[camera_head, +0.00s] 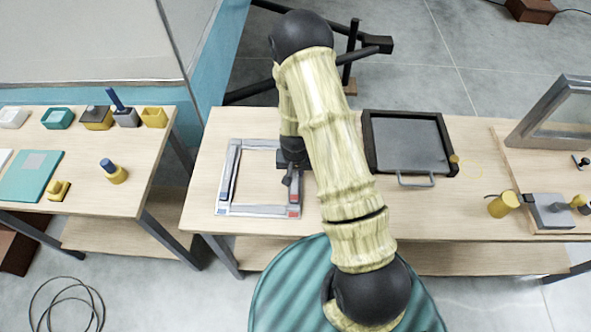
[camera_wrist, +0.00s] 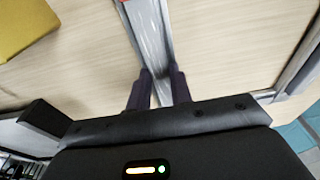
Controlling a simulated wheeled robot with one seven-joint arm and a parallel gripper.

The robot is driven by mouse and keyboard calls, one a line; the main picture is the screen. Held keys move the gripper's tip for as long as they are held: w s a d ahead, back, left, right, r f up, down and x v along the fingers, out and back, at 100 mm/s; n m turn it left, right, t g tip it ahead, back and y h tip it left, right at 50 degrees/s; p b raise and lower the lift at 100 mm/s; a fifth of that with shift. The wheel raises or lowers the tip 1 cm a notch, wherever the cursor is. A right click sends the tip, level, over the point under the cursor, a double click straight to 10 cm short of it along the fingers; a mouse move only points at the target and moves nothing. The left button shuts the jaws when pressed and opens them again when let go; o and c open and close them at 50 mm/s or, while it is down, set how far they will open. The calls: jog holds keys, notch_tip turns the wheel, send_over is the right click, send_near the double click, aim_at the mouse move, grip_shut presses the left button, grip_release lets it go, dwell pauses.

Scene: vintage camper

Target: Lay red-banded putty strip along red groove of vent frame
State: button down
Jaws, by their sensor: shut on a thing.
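The pale grey vent frame (camera_head: 262,211) lies flat on the middle table, with blue marks on its left side and red marks near its lower right corner. My gripper (camera_head: 290,178) is low over the frame's right rail, partly hidden by my arm. In the wrist view my gripper (camera_wrist: 161,80) is shut on a grey strip (camera_wrist: 148,38), which lines up with the rail. A reddish mark shows by the strip's far end at the top edge. I cannot tell whether the strip is fully seated in the groove.
A dark-rimmed grey tray (camera_head: 408,145) lies right of the frame. A yellow cylinder (camera_head: 503,204) and a grey block (camera_head: 550,210) stand farther right. The left table holds several small bins and a teal board (camera_head: 32,176). Bare tabletop shows left of the frame.

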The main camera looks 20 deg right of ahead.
jog(key=shift+f, duration=0.15)
jog(key=c, duration=1.2)
grip_release()
jog(key=r, duration=0.5)
jog(key=s+r+b, duration=0.1)
jog(key=r, duration=0.5)
jog(key=s+r+b, duration=0.1)
jog(key=r, duration=0.5)
jog(key=shift+s+a+r, duration=0.15)
jog(key=shift+s+a, duration=0.1)
jog(key=shift+a, duration=0.1)
